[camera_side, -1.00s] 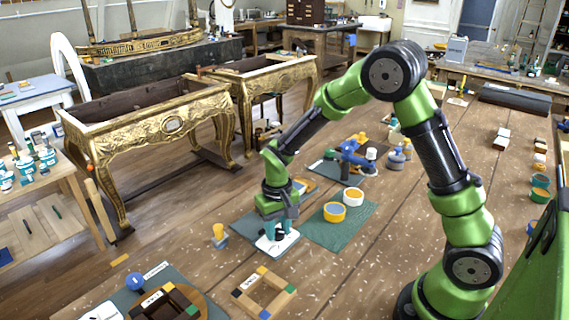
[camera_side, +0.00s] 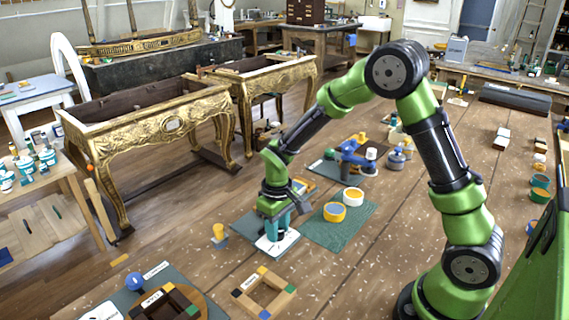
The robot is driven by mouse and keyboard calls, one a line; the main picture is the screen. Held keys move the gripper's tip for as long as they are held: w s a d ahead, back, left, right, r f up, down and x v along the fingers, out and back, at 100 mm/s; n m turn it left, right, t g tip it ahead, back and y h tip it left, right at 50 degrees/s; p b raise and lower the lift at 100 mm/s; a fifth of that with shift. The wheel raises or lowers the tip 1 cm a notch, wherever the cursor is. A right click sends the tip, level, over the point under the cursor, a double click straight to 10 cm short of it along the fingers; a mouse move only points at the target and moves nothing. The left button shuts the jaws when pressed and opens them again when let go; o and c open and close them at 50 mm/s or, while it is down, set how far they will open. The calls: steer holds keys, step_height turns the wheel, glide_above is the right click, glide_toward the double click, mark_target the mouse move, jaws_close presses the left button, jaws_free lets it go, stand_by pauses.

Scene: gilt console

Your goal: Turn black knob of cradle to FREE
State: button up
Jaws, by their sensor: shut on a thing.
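My gripper (camera_side: 275,231) points down with its teal fingers at a small white plate (camera_side: 290,242) on a grey-blue mat (camera_side: 243,224). It is shut on a small dark part at the plate, which I take to be the black knob; the fingers hide most of it. Dark marks show on the plate in front of the fingers, too small to read. I cannot make out the word FREE or where the knob points.
A yellow-topped piece (camera_side: 218,232) stands on the left. A wooden frame (camera_side: 264,292) with coloured corners lies in front. Bare tabletop separates them.

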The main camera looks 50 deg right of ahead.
steer(key=o, duration=1)
steer(key=shift+o, duration=0.2)
step_height(320, 180, up, 17)
steer(key=s+a+r+m+t+y, duration=0.1)
steer(key=s+r+m+t, duration=0.1)
steer(key=s, duration=0.6)
steer(key=s+a+r+m+t+y, duration=0.1)
steer(key=s+r+m+t, duration=0.1)
steer(key=s+t, duration=0.3)
steer(key=s+r, duration=0.1)
steer(key=s, duration=0.2)
steer(key=shift+r, duration=0.15)
